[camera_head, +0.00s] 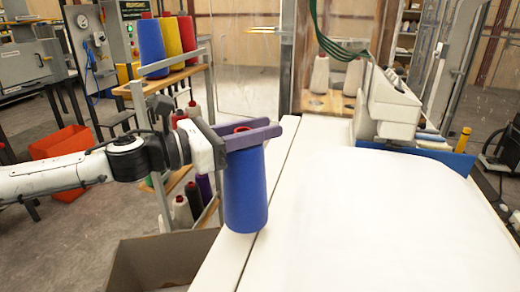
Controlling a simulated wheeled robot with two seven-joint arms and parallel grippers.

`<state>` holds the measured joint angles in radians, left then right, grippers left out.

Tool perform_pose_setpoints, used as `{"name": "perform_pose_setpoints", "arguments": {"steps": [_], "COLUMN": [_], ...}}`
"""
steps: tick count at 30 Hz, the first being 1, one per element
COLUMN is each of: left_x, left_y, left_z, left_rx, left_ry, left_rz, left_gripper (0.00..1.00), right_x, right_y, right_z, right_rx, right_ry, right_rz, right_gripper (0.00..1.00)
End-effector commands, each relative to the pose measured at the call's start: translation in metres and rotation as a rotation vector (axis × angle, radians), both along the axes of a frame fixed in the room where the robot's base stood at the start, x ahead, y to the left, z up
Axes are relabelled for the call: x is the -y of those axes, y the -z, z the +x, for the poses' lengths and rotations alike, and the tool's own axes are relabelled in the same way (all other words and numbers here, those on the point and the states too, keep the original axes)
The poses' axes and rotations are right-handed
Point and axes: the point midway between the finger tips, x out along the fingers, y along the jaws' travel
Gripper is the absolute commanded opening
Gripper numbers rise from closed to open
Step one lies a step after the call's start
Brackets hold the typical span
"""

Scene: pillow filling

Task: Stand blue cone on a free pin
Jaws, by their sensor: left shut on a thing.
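My left gripper (252,136) is shut around the upper part of a blue cone (246,190). The cone is upright, and its lower end shows in front of the white table's left edge strip; I cannot tell whether it touches the table. The cone's reddish top opening shows between the fingers. A shelf rack (165,84) at the left holds another blue cone (151,46), a yellow cone (170,37) and a red cone (187,35) on its top shelf. I cannot make out any free pin. My right gripper is not in view.
The white table (370,220) is clear across its middle and right. A grey machine (390,100) stands at its far end, with white cones (353,77) behind. A cardboard box (165,262) is below the table's left edge. An orange bin (62,145) sits on the floor.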

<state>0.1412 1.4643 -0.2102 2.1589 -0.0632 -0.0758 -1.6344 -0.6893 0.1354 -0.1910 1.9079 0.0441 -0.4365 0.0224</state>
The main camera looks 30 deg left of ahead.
Motion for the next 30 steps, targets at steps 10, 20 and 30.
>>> {"name": "perform_pose_setpoints", "arguments": {"steps": [10, 20, 30], "left_x": [0.001, 0.001, 0.001], "left_y": [0.036, 0.037, 0.038], "left_z": [0.001, 0.001, 0.001], "left_rx": [0.004, 0.004, -0.001], "left_ry": [0.001, 0.001, 0.001], "left_rz": [-0.001, 0.000, -0.001], "left_gripper": [0.00, 0.00, 0.47], "right_x": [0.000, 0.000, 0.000], "right_y": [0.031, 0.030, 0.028], "right_z": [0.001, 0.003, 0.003], "right_rx": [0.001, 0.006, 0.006], "right_ry": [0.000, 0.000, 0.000], "right_rz": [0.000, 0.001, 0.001], "right_gripper": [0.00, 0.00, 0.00]}}
